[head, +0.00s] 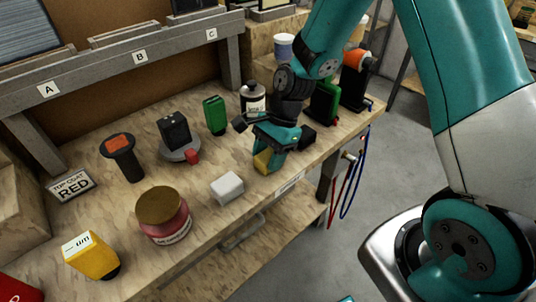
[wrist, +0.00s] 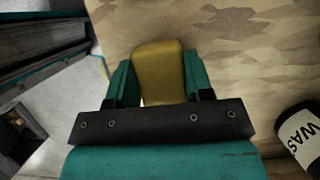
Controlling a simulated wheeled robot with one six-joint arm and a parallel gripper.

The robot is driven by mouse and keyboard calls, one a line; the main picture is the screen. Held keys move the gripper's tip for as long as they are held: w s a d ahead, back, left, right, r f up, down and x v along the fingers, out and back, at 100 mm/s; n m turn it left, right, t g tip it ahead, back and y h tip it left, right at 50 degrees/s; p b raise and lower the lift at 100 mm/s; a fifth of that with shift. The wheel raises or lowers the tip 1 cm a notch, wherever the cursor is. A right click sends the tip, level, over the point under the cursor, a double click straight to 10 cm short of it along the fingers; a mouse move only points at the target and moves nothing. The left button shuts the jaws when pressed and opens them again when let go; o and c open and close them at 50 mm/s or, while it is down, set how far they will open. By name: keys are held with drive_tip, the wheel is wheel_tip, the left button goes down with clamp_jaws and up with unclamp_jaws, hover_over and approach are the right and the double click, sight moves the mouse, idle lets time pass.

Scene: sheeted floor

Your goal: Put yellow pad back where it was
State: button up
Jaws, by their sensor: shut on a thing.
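The yellow pad (head: 264,160) is a small yellow block, partly hidden by my fingers in the head view. It also shows in the wrist view (wrist: 158,72), lying between the two teal fingers. My gripper (head: 272,152) is shut on the yellow pad near the front right edge of the wooden workbench (head: 165,277). The pad is at or just above the bench top; I cannot tell whether it touches.
A white block (head: 227,187) and a red jar with a brown lid (head: 163,214) stand left of my gripper. A black-and-white bottle (head: 253,98) stands behind it, and a green canister (head: 325,102) to its right. Bare wood lies between the white block and my gripper.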

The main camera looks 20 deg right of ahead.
drive_tip(key=o, duration=1.1)
drive_tip(key=shift+c, duration=0.2)
drive_tip(key=v, duration=1.1)
drive_tip(key=s+a+r+n, duration=0.2)
drive_tip(key=s+r+n, duration=0.1)
drive_tip(key=s+n, duration=0.3)
drive_tip(key=s+a+r+n+t, duration=0.1)
drive_tip(key=s+a+r+n, duration=0.2)
drive_tip(key=s+n, duration=0.4)
drive_tip(key=s+a+r+n, duration=0.3)
drive_tip(key=s+n, duration=0.3)
drive_tip(key=n, duration=0.2)
drive_tip(key=shift+s+a+r+n, duration=0.3)
drive_tip(key=shift+s+r, duration=0.1)
drive_tip(key=shift+r, duration=0.5)
